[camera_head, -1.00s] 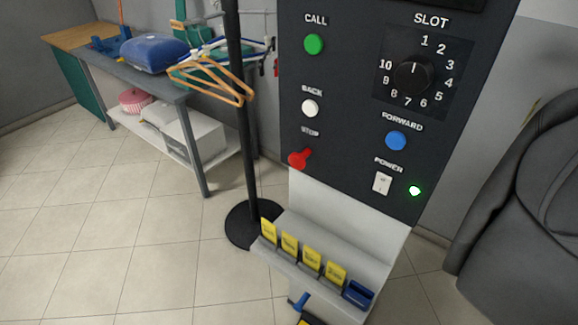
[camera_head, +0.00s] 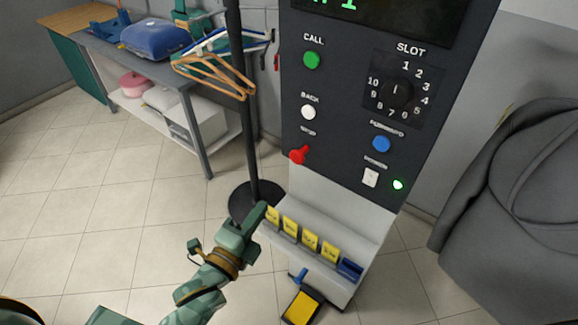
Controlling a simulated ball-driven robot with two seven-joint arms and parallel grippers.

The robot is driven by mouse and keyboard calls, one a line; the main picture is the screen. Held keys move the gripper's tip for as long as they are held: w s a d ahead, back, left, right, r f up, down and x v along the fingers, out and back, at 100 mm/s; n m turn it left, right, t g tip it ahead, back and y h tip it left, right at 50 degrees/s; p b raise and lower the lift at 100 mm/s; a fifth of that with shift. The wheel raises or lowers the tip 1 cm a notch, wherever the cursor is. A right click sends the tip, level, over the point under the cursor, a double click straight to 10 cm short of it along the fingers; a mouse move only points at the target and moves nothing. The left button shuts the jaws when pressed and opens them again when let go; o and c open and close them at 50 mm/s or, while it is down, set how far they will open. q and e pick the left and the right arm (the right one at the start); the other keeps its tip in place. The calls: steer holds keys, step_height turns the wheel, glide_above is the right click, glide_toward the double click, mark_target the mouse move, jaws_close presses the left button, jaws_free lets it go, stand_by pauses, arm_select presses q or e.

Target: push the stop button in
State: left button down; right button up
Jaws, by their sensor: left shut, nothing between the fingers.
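The red stop button (camera_head: 299,155) sticks out at the lower left of the dark control panel (camera_head: 338,100), under the white back button (camera_head: 308,112). Its mushroom-shaped head stands out from the panel face. My left gripper (camera_head: 262,209) comes in from the lower left and is shut and empty. Its tip shows below and left of the stop button, apart from it, in front of the black stand base and close to the yellow tags. My right gripper is not in view.
Yellow tags (camera_head: 310,241) stand on a ledge below. A black pole (camera_head: 246,130) with hangers stands left. A dark garment (camera_head: 510,190) hangs right.

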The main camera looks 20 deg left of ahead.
mark_target(296, 160)
arm_select(q)
steer(key=shift+w, duration=0.1)
steer(key=w+d, duration=0.1)
steer(key=w, duration=0.8)
steer(key=w+d, duration=0.1)
steer(key=w, duration=0.3)
steer(key=shift+w+d+r+b, duration=0.1)
steer(key=shift+w+d+b, duration=0.15)
steer(key=shift+d+b, duration=0.1)
steer(key=shift+w, duration=0.1)
steer(key=shift+w+d+r, duration=0.1)
steer(key=shift+w+d, duration=0.2)
steer(key=shift+w, duration=0.55)
steer(key=shift+s, duration=0.1)
steer(key=s+a+p, duration=0.1)
steer(key=s+a, duration=0.2)
steer(key=s, duration=1.3)
steer(key=shift+f, duration=0.25)
steer(key=shift+a, duration=0.1)
